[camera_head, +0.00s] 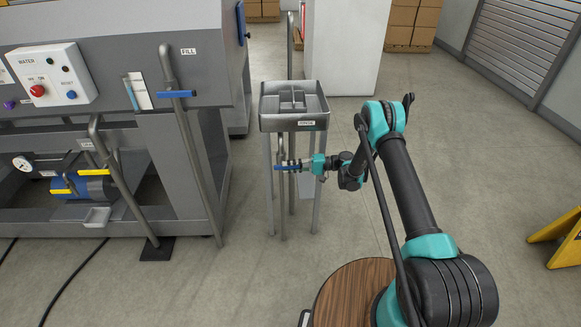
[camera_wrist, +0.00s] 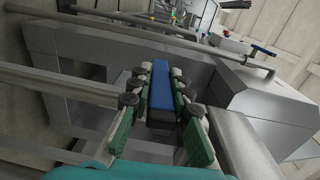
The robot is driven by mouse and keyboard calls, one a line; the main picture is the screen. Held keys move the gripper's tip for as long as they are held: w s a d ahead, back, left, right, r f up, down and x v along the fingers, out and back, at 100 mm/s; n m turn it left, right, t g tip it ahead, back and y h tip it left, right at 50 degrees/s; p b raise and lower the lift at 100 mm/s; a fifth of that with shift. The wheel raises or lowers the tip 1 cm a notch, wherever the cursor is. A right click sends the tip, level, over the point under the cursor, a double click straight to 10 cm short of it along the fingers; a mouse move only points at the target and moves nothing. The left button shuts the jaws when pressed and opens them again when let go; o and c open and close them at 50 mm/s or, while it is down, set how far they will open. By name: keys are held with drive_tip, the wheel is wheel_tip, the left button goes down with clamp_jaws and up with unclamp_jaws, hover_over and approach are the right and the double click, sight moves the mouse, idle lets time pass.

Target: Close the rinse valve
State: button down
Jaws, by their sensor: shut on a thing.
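The rinse valve's blue lever (camera_head: 286,168) is on a pipe below the grey sink stand in the head view. It points sideways, roughly level, across the pipe. In the wrist view the blue lever (camera_wrist: 161,88) lies lengthwise between the two green-padded fingers. My gripper (camera_head: 303,166) is shut on this lever from the right side; the fingers hide part of it. The valve body is mostly hidden behind the lever and fingers.
The grey sink (camera_head: 294,108) stands on thin legs close around my gripper. Left is a grey machine with a FILL pipe and another blue lever (camera_head: 176,94), a control box (camera_head: 50,77) and a blue pump (camera_head: 85,186). Open floor lies right; a yellow stand (camera_head: 558,240) is at the edge.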

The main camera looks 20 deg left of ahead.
drive_tip(key=shift+f+y, duration=0.15)
drive_tip(key=shift+y, duration=0.25)
drive_tip(key=c, duration=1.4)
unclamp_jaws()
drive_tip(key=v, duration=1.2)
drive_tip(key=shift+w, duration=0.1)
